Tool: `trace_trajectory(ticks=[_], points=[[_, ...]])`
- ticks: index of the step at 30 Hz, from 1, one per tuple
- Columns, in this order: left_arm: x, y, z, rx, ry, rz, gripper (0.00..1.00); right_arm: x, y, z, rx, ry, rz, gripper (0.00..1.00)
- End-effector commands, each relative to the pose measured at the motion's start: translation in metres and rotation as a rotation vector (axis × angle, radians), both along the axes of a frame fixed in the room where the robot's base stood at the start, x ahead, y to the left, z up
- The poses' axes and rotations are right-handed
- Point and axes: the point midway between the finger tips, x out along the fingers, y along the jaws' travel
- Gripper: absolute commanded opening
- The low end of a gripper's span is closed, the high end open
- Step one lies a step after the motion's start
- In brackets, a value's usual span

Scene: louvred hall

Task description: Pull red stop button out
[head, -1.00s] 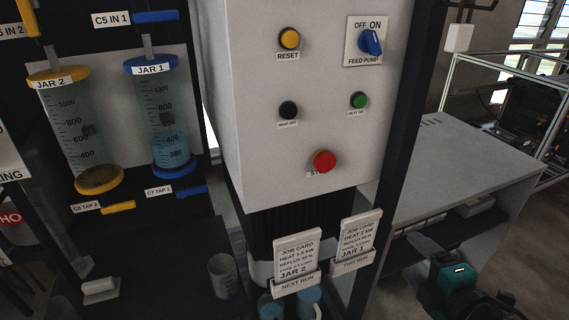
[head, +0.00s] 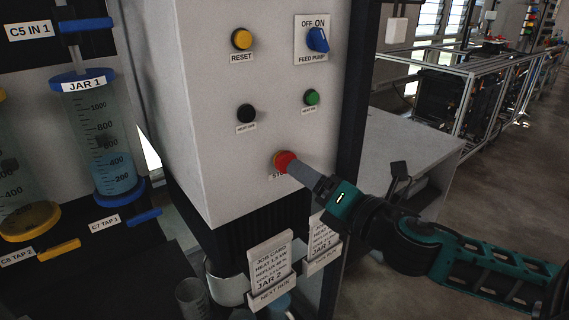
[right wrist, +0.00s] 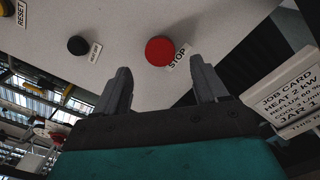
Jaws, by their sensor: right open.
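The red stop button (head: 284,161) sits low on the front of the grey control box, partly hidden behind my right gripper in the head view. My right gripper (head: 301,172) reaches in from the right with its fingers at the button. In the right wrist view the red button (right wrist: 160,51) shows whole, with its STOP label beside it. There the right gripper (right wrist: 163,82) is open, its two fingers apart on either side below the button, with nothing between them. My left gripper is not in view.
The grey box (head: 215,95) also carries a yellow reset button (head: 242,39), a black button (head: 246,113), a green button (head: 312,97) and a blue feed pump knob (head: 318,39). Job card holders (head: 271,272) stand below. Jar 1 (head: 105,140) is at left.

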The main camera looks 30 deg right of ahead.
Motion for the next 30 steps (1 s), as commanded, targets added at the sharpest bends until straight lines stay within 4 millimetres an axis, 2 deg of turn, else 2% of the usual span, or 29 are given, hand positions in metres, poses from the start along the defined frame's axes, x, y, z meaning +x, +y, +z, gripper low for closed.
trace_trajectory(ticks=[6, 14, 30], points=[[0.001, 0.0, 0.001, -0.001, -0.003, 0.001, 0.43, 0.029, 0.001, 0.002, -0.001, -0.004, -0.003, 0.72], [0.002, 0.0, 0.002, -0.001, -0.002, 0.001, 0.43, 0.057, 0.004, 0.002, 0.001, -0.002, -0.004, 0.72], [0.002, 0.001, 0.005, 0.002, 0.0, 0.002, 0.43, 0.063, 0.005, 0.0, 0.002, 0.002, -0.002, 0.71]])
